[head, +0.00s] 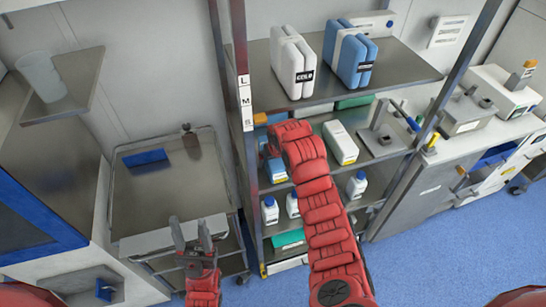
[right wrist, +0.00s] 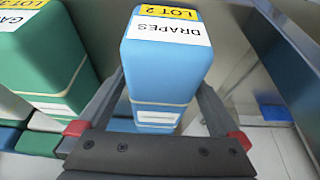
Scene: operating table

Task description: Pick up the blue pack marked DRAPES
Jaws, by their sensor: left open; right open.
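The blue pack marked DRAPES (right wrist: 160,68), with a yellow LOT 2 band, stands in the middle of the right wrist view. My right gripper (right wrist: 161,90) is open, with one finger on each side of the pack. I cannot tell whether the fingers touch it. In the head view my right arm reaches into the shelf rack and hides its own gripper and most of what lies behind. My left gripper (head: 192,236) is open and empty in front of the steel cart, away from the rack.
A green pack (right wrist: 45,60) stands left of the blue one, with more packs below. On the rack's top shelf are a white pack (head: 292,65) and another blue pack (head: 350,58). White bottles (head: 270,210) stand lower. The steel cart (head: 190,190) holds a small blue item (head: 146,157).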

